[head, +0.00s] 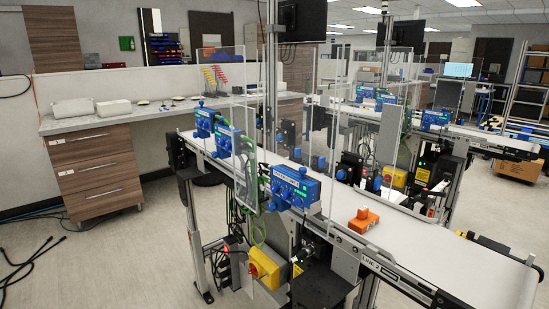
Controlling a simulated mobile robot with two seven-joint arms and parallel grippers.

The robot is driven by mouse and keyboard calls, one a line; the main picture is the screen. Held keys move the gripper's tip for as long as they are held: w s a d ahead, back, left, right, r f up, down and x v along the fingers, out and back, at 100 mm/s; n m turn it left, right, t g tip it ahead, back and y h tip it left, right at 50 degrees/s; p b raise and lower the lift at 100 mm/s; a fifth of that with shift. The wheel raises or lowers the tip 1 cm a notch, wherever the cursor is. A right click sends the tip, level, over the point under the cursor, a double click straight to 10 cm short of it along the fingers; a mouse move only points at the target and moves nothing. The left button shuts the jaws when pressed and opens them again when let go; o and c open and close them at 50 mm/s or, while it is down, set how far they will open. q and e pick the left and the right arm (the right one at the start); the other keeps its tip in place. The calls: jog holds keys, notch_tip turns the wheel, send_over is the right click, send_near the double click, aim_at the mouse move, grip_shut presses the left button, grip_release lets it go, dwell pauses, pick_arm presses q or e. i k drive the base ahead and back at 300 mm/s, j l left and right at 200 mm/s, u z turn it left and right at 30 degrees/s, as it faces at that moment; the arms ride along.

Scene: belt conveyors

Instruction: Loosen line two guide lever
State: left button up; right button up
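The line two conveyor (430,246), with a "LINE 2" label on its near side rail, runs from the left middle to the lower right. Its white belt carries an orange block-like part (363,220). A blue box device (296,187) with a small lit display is mounted at the near rail, left of the orange part. I cannot make out a guide lever for certain; parts of the rail are hidden behind clear panels and devices. Neither of my grippers is in view.
A yellow box with a red knob (268,268) hangs below the near rail. Clear upright panels (244,130) stand along the conveyor. A second conveyor (480,135) runs behind. Drawers (100,170) stand at left; dark cables (30,265) lie on otherwise open floor.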

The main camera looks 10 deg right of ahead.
aim_at(424, 192)
jog(key=z, duration=1.25)
jog(key=u, duration=0.65)
jog(key=l+u, duration=0.15)
jog(key=u, duration=0.25)
jog(key=l+u, duration=0.15)
jog(key=u, duration=0.25)
jog(key=l+u, duration=0.2)
jog(key=u, duration=0.2)
jog(key=k+l+u, duration=0.1)
jog(key=l+u, duration=0.25)
jog(key=k+l+u, duration=0.1)
jog(key=l+u, duration=0.3)
jog(key=k+l+u, duration=0.45)
jog(key=l, duration=0.25)
jog(key=k+l+u, duration=0.15)
jog(key=k+l, duration=0.5)
